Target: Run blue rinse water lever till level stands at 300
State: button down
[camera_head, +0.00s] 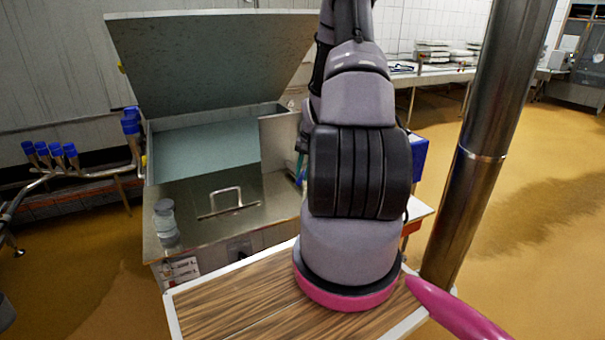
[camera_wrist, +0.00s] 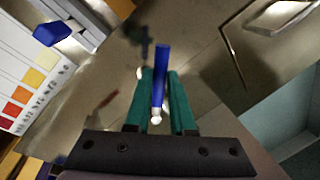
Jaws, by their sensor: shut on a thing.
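My gripper (camera_wrist: 158,98) shows in the wrist view, its two teal fingers shut on a narrow blue lever (camera_wrist: 162,62). The lever stands up between the fingers, with a pale, shiny end low between them. An open steel tank (camera_head: 205,152) with a flat blue-green surface inside stands left of my arm in the head view. I can read no level mark or the figure 300 in either view.
A clear jar (camera_head: 165,222) stands on the steel top, near a lid handle (camera_head: 226,200). Blue-capped pipe fittings (camera_head: 55,152) are at far left. A steel post (camera_head: 487,140) stands at right. A colour chart (camera_wrist: 30,75) and another blue piece (camera_wrist: 52,32) show in the wrist view.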

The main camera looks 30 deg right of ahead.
jog(key=c, duration=0.8)
grip_release()
jog(key=shift+o, duration=0.2)
notch_tip(320, 180, up, 11)
jog(key=s+d, duration=0.1)
jog(key=shift+s+d+f, duration=0.2)
jog(key=shift+s, duration=0.1)
